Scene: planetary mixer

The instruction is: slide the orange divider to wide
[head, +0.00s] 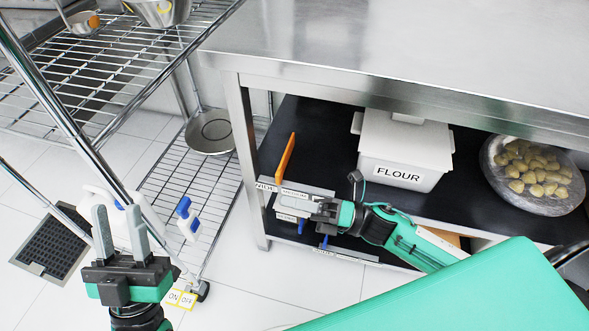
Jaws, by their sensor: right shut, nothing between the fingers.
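The orange divider (286,157) stands upright as a thin panel near the left end of the black shelf (325,130) under the steel table. A label strip with "WIDE" (266,187) and "MEDIUM" (295,193) runs along the shelf's front edge. The divider is just behind the strip, near the gap between those two labels. My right gripper (285,205) is shut and empty in front of the strip, below the divider and apart from it. My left gripper (118,228) is open and empty at the lower left, over the floor.
A wire rack (195,185) with a pan (210,131) is at the left. The steel tabletop (400,45) overhangs the shelf.

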